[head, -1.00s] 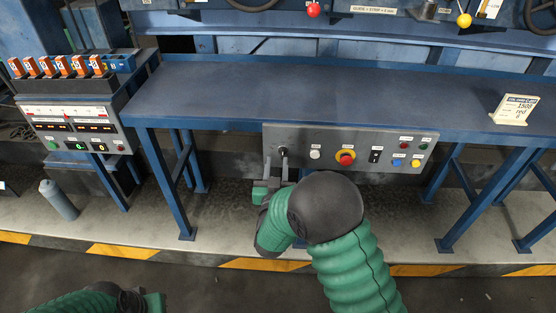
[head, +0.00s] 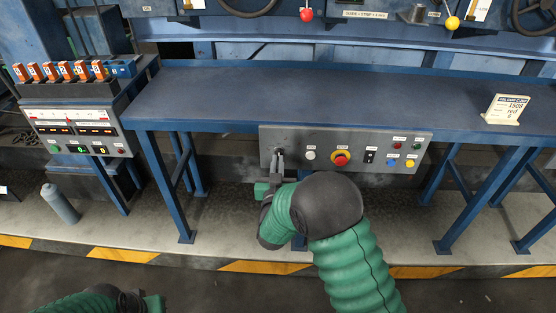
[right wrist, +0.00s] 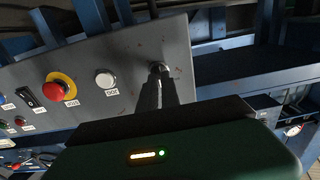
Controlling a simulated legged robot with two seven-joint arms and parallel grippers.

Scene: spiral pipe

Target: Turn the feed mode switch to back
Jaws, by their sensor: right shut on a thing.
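The feed mode switch (head: 279,151) is the knob at the left end of the grey control panel (head: 325,135) on the bench front. My right gripper (head: 278,160) is shut on the switch and largely hides it; its label and pointing direction cannot be read. In the right wrist view the switch (right wrist: 157,68) shows between the dark fingertips (right wrist: 158,82), against the panel (right wrist: 130,42). My left gripper (head: 153,303) shows only in part at the bottom left, away from the panel; its fingers cannot be made out.
Right of the switch are a white button (head: 310,155), a red emergency stop (head: 341,158) on a yellow ring, a black rocker (head: 370,156) and several small buttons. The blue bench top (head: 250,90) is clear except for a sign (head: 506,109). A meter box (head: 80,130) stands left.

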